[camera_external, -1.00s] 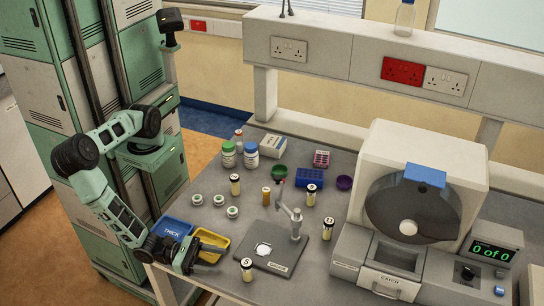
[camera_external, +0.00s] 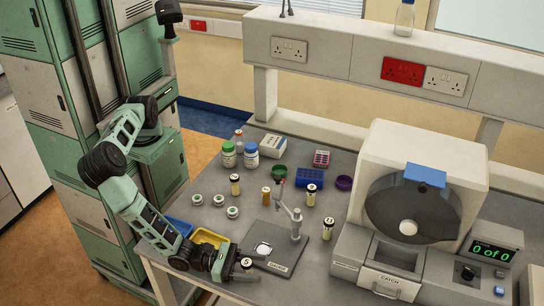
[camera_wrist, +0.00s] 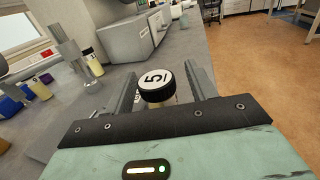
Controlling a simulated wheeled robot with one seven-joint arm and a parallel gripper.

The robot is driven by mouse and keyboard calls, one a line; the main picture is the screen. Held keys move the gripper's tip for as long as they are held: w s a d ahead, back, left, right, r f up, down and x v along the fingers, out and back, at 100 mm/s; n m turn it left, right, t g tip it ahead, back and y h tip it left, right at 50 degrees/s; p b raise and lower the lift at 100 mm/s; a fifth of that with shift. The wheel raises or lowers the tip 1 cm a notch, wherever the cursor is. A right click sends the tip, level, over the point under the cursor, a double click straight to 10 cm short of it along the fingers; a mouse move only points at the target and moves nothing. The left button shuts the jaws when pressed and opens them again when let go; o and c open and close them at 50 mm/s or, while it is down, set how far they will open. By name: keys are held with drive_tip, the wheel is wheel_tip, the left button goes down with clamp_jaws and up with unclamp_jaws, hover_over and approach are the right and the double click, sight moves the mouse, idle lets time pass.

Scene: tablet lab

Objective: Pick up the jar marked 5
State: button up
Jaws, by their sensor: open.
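The jar marked 5 (camera_external: 247,263) stands near the front edge of the bench, left of the stand's dark plate. In the wrist view its black lid with a white top reading 5 (camera_wrist: 154,82) faces me, and most of its pale body is hidden below the lid. My gripper (camera_external: 238,262) is low at the bench edge, beside the jar in the external view. In the wrist view the two fingers of my gripper (camera_wrist: 160,88) are apart, with the jar between them. I see no clear contact.
The dark plate with its upright stand (camera_external: 290,245) is close to the right of the jar. A yellow tray (camera_external: 207,237) and a blue tray (camera_external: 178,226) lie left, partly behind my arm. Other jars (camera_external: 328,229) stand farther back. A large machine (camera_external: 420,200) fills the right.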

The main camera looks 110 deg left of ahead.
drive_tip(key=c, duration=1.1)
drive_tip(key=shift+r, duration=0.1)
